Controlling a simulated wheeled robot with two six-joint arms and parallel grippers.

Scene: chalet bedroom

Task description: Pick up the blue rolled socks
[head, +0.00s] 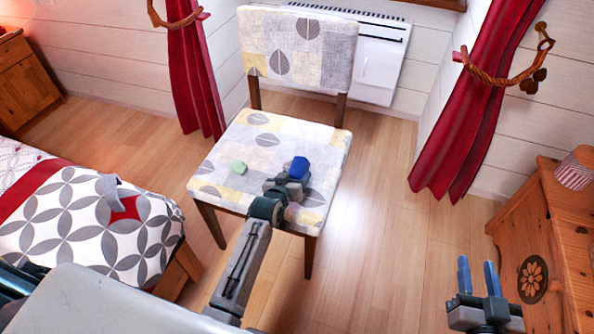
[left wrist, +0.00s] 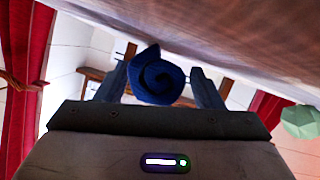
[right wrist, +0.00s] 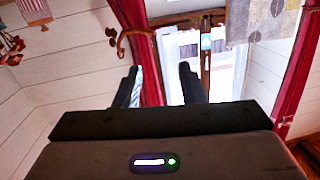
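The blue rolled socks (head: 299,167) rest on the patterned chair seat (head: 262,146), right of its middle. My left gripper (head: 290,177) is low over the seat at the socks. In the left wrist view the blue roll (left wrist: 158,78), its spiral end facing the camera, lies between the two spread fingers (left wrist: 160,88). It is close to both fingers, with a thin gap seen at the right one; I see no firm grip. My right gripper (head: 478,279) is open and empty near the wooden dresser, with its fingers (right wrist: 160,87) apart in the right wrist view.
A pale green rolled item (head: 239,167) lies on the seat left of the socks and also shows in the left wrist view (left wrist: 300,122). The chair backrest (head: 298,47) rises behind. A bed (head: 75,225) is at left, a wooden dresser (head: 560,245) at right. Floor between is clear.

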